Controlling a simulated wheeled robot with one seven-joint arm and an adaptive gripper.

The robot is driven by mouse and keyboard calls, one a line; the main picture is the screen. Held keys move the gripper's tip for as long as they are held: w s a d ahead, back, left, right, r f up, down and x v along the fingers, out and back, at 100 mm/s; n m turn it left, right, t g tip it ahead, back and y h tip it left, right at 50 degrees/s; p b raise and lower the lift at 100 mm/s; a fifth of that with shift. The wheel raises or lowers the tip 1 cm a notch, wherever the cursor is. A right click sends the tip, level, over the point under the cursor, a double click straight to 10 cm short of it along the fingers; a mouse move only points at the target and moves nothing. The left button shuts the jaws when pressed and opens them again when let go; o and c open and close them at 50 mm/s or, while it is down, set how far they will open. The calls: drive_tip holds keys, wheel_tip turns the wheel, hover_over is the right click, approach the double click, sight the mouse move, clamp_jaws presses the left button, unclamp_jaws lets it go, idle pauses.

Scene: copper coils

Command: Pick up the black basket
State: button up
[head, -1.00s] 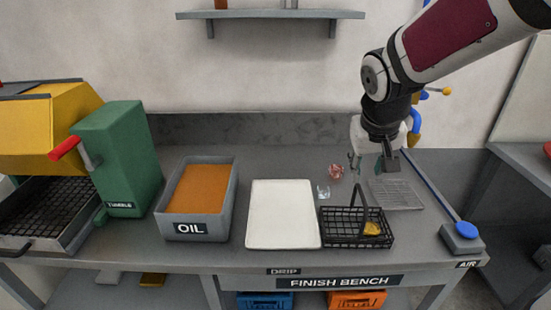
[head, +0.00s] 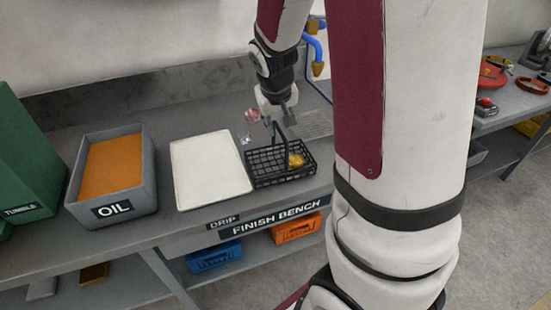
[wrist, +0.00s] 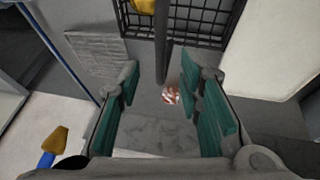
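The black wire basket (head: 264,171) stands on the grey bench, right of a white tray. A yellow piece (head: 296,160) lies in it. Its upright handle (head: 281,146) rises close to my gripper (head: 280,122), at the far side of the basket. In the wrist view the basket's mesh (wrist: 208,26) is at the top and the dark handle (wrist: 162,55) runs down between the green finger pads of my gripper (wrist: 160,92). The fingers are open, with a clear gap on both sides of the handle. I cannot tell how deep the handle sits between them.
The white tray (head: 210,170) and the oil bin (head: 148,172) stand left of the basket. A wire rack (head: 312,124) lies behind it, and a small reddish-white item (wrist: 170,95) shows behind the handle. My own arm covers the bench to the right.

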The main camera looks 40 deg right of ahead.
sight(279, 129)
drive_tip(key=shift+x, duration=2.25)
drive_tip(key=shift+s+f, duration=0.2)
drive_tip(key=shift+f, duration=0.1)
clamp_jaws()
